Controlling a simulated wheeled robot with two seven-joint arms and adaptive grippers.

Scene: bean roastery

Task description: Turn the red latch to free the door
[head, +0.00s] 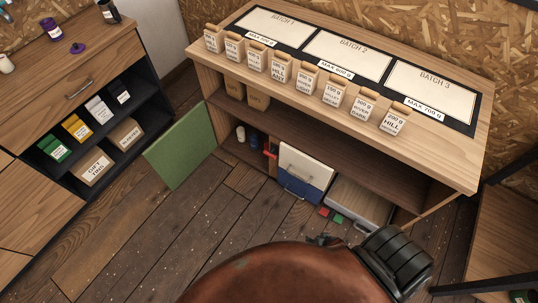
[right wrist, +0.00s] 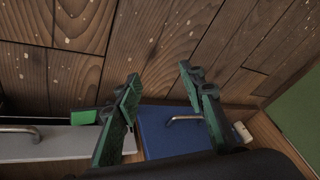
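The red latch (head: 270,151) is a small red piece at the upper left edge of a white panel (head: 307,164) in the low cabinet. Its exact turn is too small to tell. A green door panel (head: 180,146) stands swung out at the cabinet's left end; its edge also shows in the right wrist view (right wrist: 305,112). My right gripper (right wrist: 165,95) is open and empty, its two green-padded fingers apart in front of a blue drawer front (right wrist: 158,135). In the head view its dark part (head: 325,240) is mostly hidden by my arm. My left gripper is not in view.
The wooden bench (head: 440,158) carries several labelled bags and a batch board (head: 345,54). A pale drawer (head: 357,205) is to the right of the blue front. A dark shelf unit (head: 140,75) stands left. Floor between is clear.

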